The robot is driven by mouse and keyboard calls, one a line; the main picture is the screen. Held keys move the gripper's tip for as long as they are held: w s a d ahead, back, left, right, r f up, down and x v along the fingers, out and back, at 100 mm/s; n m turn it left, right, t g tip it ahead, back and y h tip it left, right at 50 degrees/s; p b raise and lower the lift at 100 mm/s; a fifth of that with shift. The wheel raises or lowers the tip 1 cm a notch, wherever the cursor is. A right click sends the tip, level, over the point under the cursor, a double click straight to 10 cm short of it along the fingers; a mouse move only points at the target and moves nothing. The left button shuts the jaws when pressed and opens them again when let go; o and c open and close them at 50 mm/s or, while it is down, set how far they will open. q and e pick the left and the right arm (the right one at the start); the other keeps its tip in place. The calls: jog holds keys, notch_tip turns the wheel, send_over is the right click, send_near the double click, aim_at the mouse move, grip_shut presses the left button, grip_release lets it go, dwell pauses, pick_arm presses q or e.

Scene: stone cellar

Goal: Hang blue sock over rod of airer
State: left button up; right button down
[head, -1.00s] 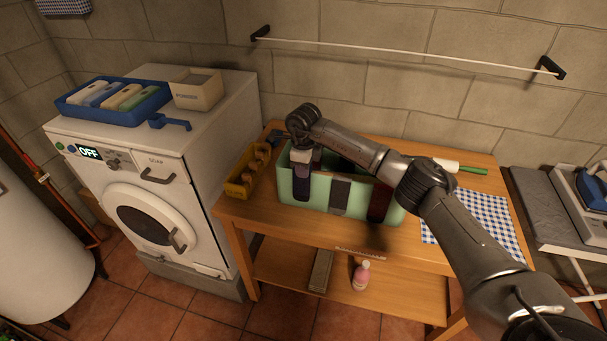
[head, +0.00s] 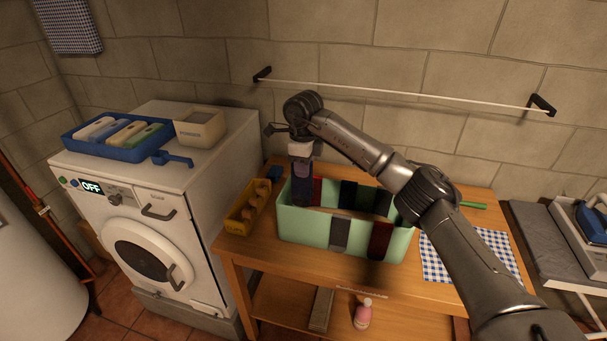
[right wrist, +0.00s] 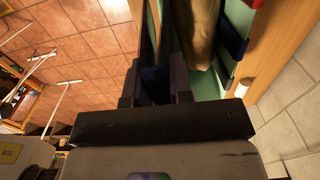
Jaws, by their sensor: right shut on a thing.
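My right gripper (head: 302,165) is shut on the blue sock (head: 303,188), which hangs down at the left end of the mint-green bin (head: 300,226). The sock also shows dark blue between the fingers in the right wrist view (right wrist: 155,84). Its lower end is close to the bin's rim; I cannot tell whether it touches. The airer's thin white rod (head: 400,93) runs between two black brackets on the wall, above and behind the bin. Nothing hangs on it. My left gripper is not in view.
A red sock (head: 380,240), a grey sock (head: 340,233) and other dark socks drape over the bin's walls. A yellow peg tray (head: 240,222) stands left of it on the wooden table (head: 265,250). The washing machine (head: 190,190) is left; an ironing board (head: 545,235) is right.

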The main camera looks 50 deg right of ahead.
jog(key=shift+r+p, duration=0.45)
jog(key=shift+r, duration=0.3)
notch_tip(320, 180, up, 16)
jog(key=p, duration=1.6)
jog(key=shift+r, duration=0.15)
